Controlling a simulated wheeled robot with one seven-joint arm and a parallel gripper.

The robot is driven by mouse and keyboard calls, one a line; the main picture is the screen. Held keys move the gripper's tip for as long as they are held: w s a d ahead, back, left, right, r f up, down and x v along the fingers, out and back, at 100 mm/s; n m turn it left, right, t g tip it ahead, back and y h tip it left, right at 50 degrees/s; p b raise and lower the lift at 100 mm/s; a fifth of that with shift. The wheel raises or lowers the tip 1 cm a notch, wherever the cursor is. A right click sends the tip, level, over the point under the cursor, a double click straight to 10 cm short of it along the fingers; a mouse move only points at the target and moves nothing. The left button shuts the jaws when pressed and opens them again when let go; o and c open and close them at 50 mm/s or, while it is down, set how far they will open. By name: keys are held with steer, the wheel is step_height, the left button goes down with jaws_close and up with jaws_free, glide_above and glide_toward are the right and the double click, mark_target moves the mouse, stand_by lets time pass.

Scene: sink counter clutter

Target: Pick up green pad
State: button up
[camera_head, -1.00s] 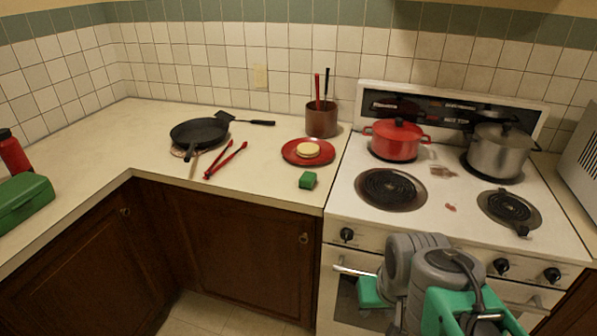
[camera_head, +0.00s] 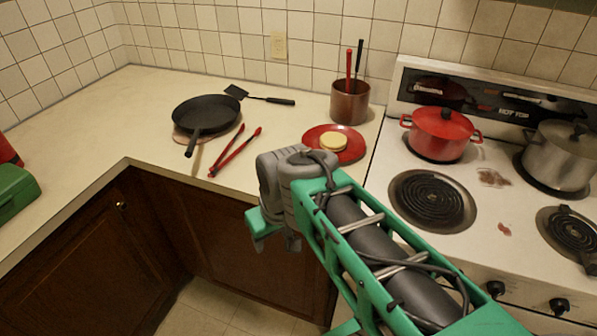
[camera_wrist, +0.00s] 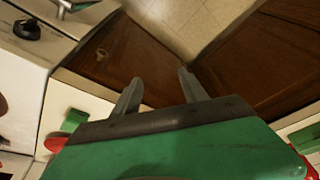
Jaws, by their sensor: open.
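The green pad (camera_wrist: 68,122) lies on the pale counter beside the red plate (camera_wrist: 54,144) in the wrist view. In the head view my arm hides the pad, while the red plate (camera_head: 353,149) shows with a pale round item (camera_head: 333,142) on it. My gripper (camera_wrist: 159,77) is open and empty, its two fingers apart over the brown cabinet fronts and floor. The pad is off to the left of the fingers in the wrist view, not between them.
A black pan (camera_head: 205,114), red tongs (camera_head: 234,152) and a black spatula (camera_head: 262,97) lie on the counter. A utensil pot (camera_head: 350,103) stands behind the plate. The stove at right holds a red pot (camera_head: 441,136) and a steel pot (camera_head: 557,157). A green box (camera_head: 14,193) is at far left.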

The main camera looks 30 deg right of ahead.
steer(key=o, duration=0.3)
steer(key=w+d+r+n+y+p, duration=0.1)
steer(key=w+d+r+n, duration=0.1)
steer(key=w+d+r, duration=0.2)
steer(key=w+d, duration=0.3)
steer(key=d, duration=0.1)
steer(key=shift+w+d+p, duration=0.15)
steer(key=shift+d+p, duration=0.1)
steer(key=shift+p, duration=0.05)
steer(key=shift+o, duration=0.7)
steer(key=w+d+n, duration=0.2)
steer(key=d, duration=0.4)
steer(key=shift+d+r+y+p, duration=0.15)
steer(key=shift+r+y+p, duration=0.15)
steer(key=shift+p, duration=0.1)
steer(key=shift+o, duration=0.9)
steer(key=d+n, duration=0.2)
steer(key=d, duration=0.7)
steer(key=shift+s+d+f+t+y+p, duration=0.2)
steer(key=shift+d+f+t+y+p, duration=0.1)
steer(key=shift+y, duration=0.1)
steer(key=x, duration=0.7)
steer(key=shift+w+f+p, duration=0.1)
steer(key=shift+f+p, duration=0.1)
steer(key=shift+p, duration=0.15)
steer(key=shift+c, duration=0.3)
